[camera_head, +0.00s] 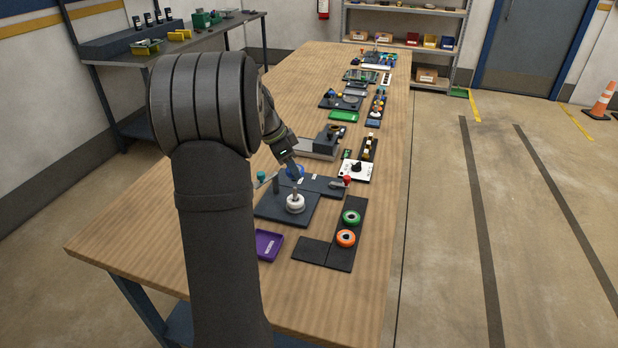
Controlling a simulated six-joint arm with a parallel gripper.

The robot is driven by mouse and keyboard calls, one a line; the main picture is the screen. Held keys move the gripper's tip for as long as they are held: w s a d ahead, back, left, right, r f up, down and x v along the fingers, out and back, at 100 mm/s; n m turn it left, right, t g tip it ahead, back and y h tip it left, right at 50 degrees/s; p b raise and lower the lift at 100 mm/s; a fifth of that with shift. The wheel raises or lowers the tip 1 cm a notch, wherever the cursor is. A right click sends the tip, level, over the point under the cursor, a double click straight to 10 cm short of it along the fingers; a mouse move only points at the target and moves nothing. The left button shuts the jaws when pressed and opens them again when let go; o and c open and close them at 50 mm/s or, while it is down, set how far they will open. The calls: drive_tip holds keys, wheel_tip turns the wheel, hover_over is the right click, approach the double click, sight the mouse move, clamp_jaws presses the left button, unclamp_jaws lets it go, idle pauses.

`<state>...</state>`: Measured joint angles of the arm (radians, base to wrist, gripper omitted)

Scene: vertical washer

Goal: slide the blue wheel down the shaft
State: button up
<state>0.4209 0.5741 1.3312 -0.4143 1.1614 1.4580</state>
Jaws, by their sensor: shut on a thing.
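The blue wheel (291,173) is mostly hidden by my gripper; only part of its blue rim shows. My gripper (295,177) is shut on it, above the dark base plate (274,213). The upright shaft (295,190) stands on that plate, with a white round piece (295,204) around its lower part. The blue wheel is above the white piece, at about the top of the shaft. I cannot tell whether the shaft passes through it.
A post with a teal top (261,176) and a red knob (347,180) stand close by. A purple tray (268,245) lies in front. The table's near right is clear.

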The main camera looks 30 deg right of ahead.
sight(291, 177)
drive_tip(key=shift+w+f, duration=0.15)
drive_tip(key=shift+f, duration=2.05)
drive_tip(key=shift+a+f, duration=0.1)
drive_tip(key=shift+f, duration=2.25)
drive_tip(key=o, duration=1.5)
drive_tip(key=shift+c, duration=0.2)
drive_tip(key=shift+r, duration=4.5)
